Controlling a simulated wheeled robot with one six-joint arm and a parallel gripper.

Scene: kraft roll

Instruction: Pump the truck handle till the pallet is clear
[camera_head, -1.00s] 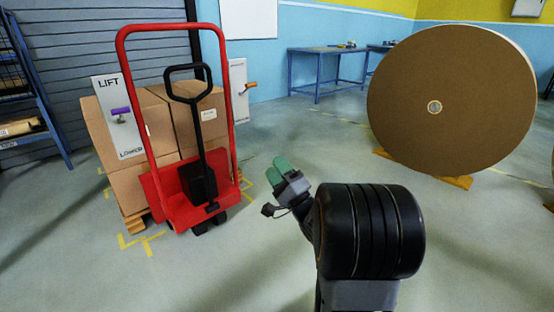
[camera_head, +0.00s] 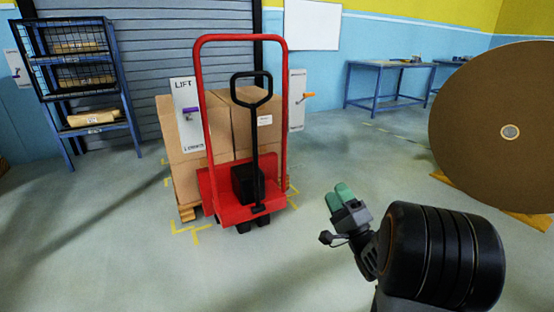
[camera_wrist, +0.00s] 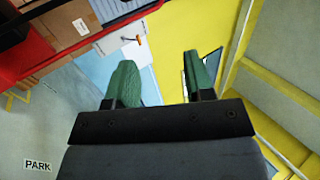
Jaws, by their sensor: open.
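The red pallet truck (camera_head: 240,213) stands ahead, left of my gripper, with its tall red frame upright. Its black pump handle (camera_head: 253,135) with a loop grip stands up in front of the frame. Cardboard boxes (camera_head: 183,146) sit on a wooden pallet (camera_head: 187,213) behind it; whether the pallet touches the floor is hard to tell. A LIFT/LOWER panel (camera_head: 188,122) with a purple lever (camera_head: 191,110) is at the frame's left. My gripper (camera_head: 343,196) is open and empty, right of the truck and apart from it. In the wrist view its green fingers (camera_wrist: 160,80) are spread.
A second panel with an orange lever (camera_head: 307,96) is right of the frame. A large kraft roll (camera_head: 480,130) stands at the right. A blue rack (camera_head: 118,127) and a blue table (camera_head: 385,100) are farther back. The floor in front is clear.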

